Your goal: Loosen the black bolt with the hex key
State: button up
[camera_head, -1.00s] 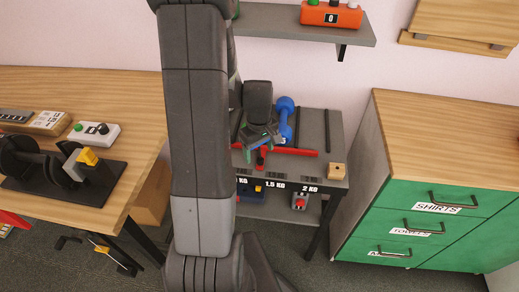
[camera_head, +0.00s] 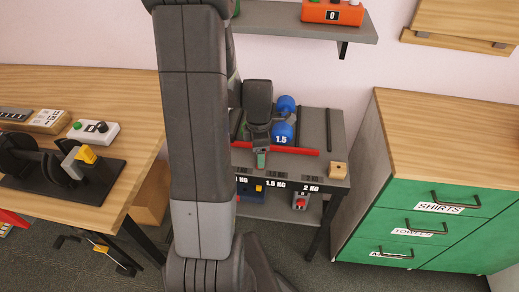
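I cannot pick out the black bolt. A hex key cannot be made out for certain; thin black bent bars (camera_head: 68,239) show low at the left, beneath the wooden desk, too small to identify. My gripper (camera_head: 261,160) points down over the grey weight table (camera_head: 313,155), near its front edge and just left of a blue dumbbell marked 1.5 (camera_head: 282,133). Its greenish fingertip shows edge-on, so its opening and anything between the fingers are hidden. My arm blocks the middle left of the view.
The wooden desk (camera_head: 110,85) at left carries a black device with a yellow-tipped lever (camera_head: 86,154) and a button box (camera_head: 95,131). A red bar (camera_head: 300,150) crosses the weight table. A green drawer cabinet (camera_head: 440,212) stands right. A shelf (camera_head: 285,20) hangs above.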

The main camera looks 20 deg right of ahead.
jog(key=shift+s+a, duration=0.1)
jog(key=o, duration=1.1)
jog(key=shift+a, duration=0.1)
notch_tip(320, 180, up, 14)
jog(key=shift+f+p, duration=0.1)
jog(key=shift+p, duration=0.35)
notch_tip(320, 180, down, 14)
jog(key=shift+r+b, duration=0.1)
jog(key=shift+b, duration=0.3)
